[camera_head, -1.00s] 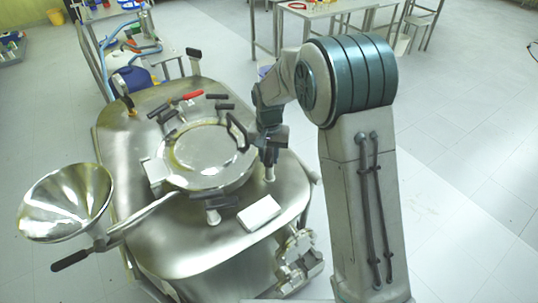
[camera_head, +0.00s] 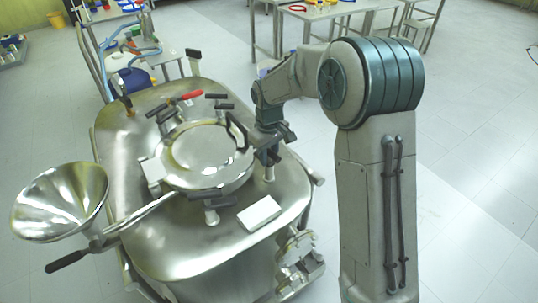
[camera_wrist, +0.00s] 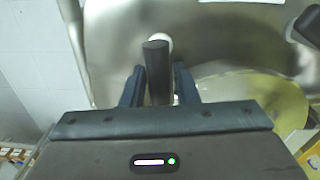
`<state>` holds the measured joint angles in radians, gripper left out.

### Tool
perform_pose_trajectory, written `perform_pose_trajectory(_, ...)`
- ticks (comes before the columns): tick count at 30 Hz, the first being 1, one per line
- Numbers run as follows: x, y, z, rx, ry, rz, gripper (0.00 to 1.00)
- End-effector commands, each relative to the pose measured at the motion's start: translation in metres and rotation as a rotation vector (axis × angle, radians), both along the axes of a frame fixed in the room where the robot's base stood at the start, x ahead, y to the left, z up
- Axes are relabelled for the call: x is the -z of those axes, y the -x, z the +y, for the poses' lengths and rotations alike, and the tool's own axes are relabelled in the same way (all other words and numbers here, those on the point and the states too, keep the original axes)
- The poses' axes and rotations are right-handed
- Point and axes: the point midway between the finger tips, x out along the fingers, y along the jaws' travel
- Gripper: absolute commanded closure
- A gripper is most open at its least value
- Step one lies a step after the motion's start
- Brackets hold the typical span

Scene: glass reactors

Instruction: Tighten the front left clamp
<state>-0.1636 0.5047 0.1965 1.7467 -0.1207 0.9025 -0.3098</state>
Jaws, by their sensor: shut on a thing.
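The round metal hatch lid (camera_head: 205,148) sits on top of the steel reactor (camera_head: 150,235), with black-handled clamps around its rim. My gripper (camera_head: 269,155) is at the lid's right side in the head view, low over the reactor top. In the wrist view my gripper (camera_wrist: 158,88) has its two fingers on either side of a dark upright handle (camera_wrist: 158,68) and is shut on it. Another clamp with black handles (camera_head: 211,200) is at the lid's near edge. My gripper hides much of the held clamp in the head view.
A large metal funnel (camera_head: 62,203) juts out at the left. A white block (camera_head: 258,214) lies on the reactor top near the front. A red-handled clamp (camera_head: 190,95) is at the back. Tables stand behind; the floor at right is clear.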

Motion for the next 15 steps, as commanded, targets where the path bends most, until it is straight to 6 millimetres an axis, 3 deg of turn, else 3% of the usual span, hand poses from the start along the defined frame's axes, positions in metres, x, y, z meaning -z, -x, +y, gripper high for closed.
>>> perform_pose_trajectory(15,-0.0018,-0.0010,-0.0003,-0.455,-0.001,-0.003,0.96)
